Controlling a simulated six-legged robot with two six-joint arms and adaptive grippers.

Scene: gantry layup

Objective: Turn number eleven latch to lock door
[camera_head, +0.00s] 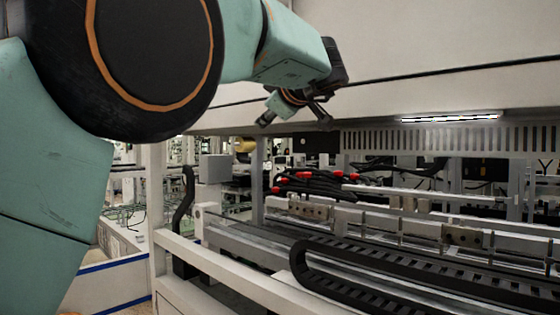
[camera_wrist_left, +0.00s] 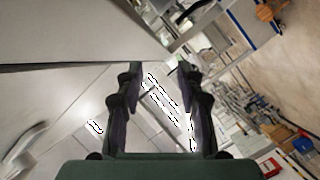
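My left gripper (camera_head: 294,119) hangs from the green arm near the top centre of the head view, in front of a white panel. In the left wrist view its two dark fingers (camera_wrist_left: 161,67) are spread apart with nothing between them. No number eleven can be read on anything, and I cannot pick out the latch or door for certain. A grey curved handle-like part (camera_wrist_left: 25,142) lies at the lower left of the wrist view, apart from the fingers. My right gripper is out of view.
A white gantry panel (camera_head: 440,45) spans the upper right, with a lit strip (camera_head: 452,117) under it. A black cable chain (camera_head: 400,275) and rails fill the lower right. Red-tipped dark cables (camera_head: 315,183) lie behind. A white post (camera_head: 157,205) stands near my arm.

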